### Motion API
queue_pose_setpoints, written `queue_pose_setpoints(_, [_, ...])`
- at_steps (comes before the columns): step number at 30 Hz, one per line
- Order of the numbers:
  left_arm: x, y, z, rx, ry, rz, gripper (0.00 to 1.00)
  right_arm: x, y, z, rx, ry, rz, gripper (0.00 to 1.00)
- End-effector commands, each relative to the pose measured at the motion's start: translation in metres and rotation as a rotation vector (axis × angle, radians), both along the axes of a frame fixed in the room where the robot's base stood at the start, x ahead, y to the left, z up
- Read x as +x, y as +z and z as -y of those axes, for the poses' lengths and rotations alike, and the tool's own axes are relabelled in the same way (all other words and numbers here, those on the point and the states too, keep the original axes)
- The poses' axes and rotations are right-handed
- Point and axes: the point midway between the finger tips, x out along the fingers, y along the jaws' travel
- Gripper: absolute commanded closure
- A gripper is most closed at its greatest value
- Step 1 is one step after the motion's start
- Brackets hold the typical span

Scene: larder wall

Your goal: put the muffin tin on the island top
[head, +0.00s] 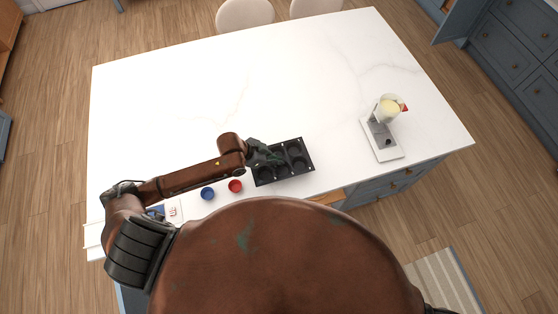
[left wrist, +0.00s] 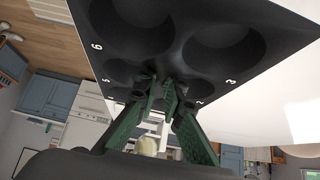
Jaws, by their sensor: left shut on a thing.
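The muffin tin (head: 296,160) is black with several round cups, and shows over the front edge area of the white island top (head: 230,90). My left gripper (head: 275,157), with dark green fingers, is shut on the tin at its left part. In the left wrist view the tin (left wrist: 185,50) fills the top, with numbers beside its cups, and the fingers (left wrist: 165,97) close on it between cups. I cannot tell whether the tin touches the island top. My right gripper is not in view.
A blue cup (head: 207,193) and a red cup (head: 236,186) stand left of the tin near the front edge. A scale (head: 381,140) with a pitcher (head: 387,109) on it stands to the right. The middle and back of the top are clear. Two pale chairs (head: 245,14) stand behind.

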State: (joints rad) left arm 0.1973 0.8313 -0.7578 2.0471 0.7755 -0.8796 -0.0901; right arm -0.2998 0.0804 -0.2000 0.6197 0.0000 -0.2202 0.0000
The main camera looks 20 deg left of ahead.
Motion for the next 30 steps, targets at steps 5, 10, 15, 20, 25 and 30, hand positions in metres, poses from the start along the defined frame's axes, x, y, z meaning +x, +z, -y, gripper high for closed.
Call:
queue_pose_setpoints(5, [0.014, -0.014, 0.003, -0.001, -0.001, 0.005, 1.0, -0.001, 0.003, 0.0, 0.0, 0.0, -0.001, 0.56])
queue_pose_setpoints(10, [0.022, -0.027, 0.003, -0.002, 0.001, 0.002, 1.0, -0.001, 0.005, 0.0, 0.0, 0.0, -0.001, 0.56])
queue_pose_setpoints(15, [0.021, -0.049, 0.003, -0.001, 0.0, 0.003, 1.0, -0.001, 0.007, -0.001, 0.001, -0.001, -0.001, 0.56])
queue_pose_setpoints(20, [0.021, -0.053, 0.003, -0.001, -0.001, 0.005, 1.0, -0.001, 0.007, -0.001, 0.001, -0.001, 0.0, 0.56])
queue_pose_setpoints(25, [0.021, -0.053, 0.003, -0.001, -0.001, 0.005, 1.0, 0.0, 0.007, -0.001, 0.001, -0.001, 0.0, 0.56])
queue_pose_setpoints(30, [0.02, -0.056, 0.002, 0.0, -0.001, 0.002, 0.86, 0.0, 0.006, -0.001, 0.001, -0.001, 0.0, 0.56])
